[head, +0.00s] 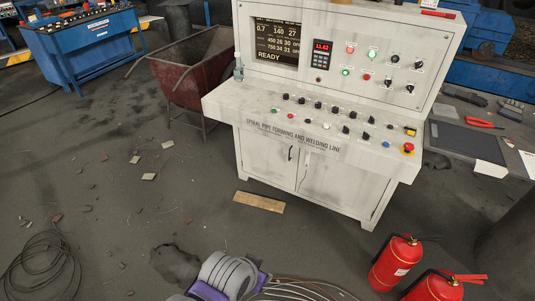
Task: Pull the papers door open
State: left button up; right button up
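A white control console (330,110) labelled "Spiral pipe forming and welding line" stands right of centre in the head view. Below its sloped panel is a cabinet with two grey-white doors, a left door (268,158) and a right door (328,178). Both look shut. A small dark handle (291,154) sits near the seam between them. No label tells me which one is the papers door, and the inside of the cabinet is hidden.
Two red fire extinguishers (395,262) stand at the lower right. A wooden plank (259,202) lies before the console. A red cart (192,80) stands behind left. Rubble litters the left floor.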

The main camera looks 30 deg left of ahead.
aim_at(273, 160)
jog(key=i+j, duration=0.2)
jog(key=j, duration=0.2)
jog(key=i+j, duration=0.2)
jog(key=j, duration=0.15)
jog(key=i+j, duration=0.2)
jog(key=j, duration=0.2)
jog(key=i+j, duration=0.45)
jog(key=j, duration=0.3)
jog(key=i+j, duration=0.2)
jog(key=j, duration=0.2)
